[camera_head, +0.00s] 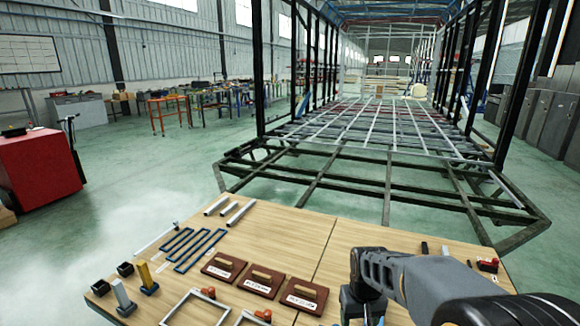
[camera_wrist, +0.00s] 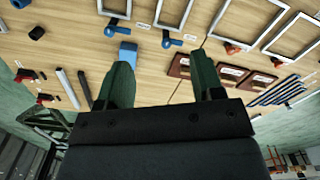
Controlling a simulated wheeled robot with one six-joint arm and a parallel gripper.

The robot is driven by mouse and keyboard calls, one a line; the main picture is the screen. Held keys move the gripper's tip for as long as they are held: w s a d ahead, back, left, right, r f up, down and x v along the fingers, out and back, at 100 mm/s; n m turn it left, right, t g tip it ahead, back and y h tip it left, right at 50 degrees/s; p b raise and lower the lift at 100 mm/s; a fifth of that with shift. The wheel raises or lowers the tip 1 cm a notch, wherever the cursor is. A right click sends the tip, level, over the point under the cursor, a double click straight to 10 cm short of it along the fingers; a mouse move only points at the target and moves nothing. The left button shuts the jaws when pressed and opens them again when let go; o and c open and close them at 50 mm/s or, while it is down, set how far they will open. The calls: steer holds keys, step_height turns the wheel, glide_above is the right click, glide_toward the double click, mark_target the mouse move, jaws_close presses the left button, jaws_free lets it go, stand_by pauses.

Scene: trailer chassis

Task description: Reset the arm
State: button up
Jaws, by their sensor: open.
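My arm reaches in from the lower right in the head view, above the right part of the wooden table (camera_head: 285,235). In the wrist view my gripper (camera_wrist: 165,78) shows its two dark green fingers spread apart with nothing between them. Wooden tabletop shows in the gap. The fingertips are near a blue block (camera_wrist: 128,52) on the left and brown plates (camera_wrist: 180,66) on the right. I cannot tell how high above the table they are. The head view does not show the fingertips clearly.
Brown plates (camera_head: 265,281), blue frames (camera_head: 200,250), metal tubes (camera_head: 240,213) and grey frames (camera_head: 193,308) lie on the table. The black trailer chassis (camera_head: 388,205) stands behind it. A red cabinet (camera_head: 38,168) stands at left. Green floor (camera_head: 170,180) between them is open.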

steer(key=s+r+t+p, duration=0.1)
steer(key=s+r+p, duration=0.4)
steer(key=r, duration=0.5)
steer(key=s+r+t+p, duration=0.2)
steer(key=s+r+p, duration=0.3)
steer(key=r, duration=0.5)
steer(key=shift+s+r+m+t, duration=0.15)
steer(key=shift+r+m+t, duration=0.05)
steer(key=shift+m+t, duration=0.1)
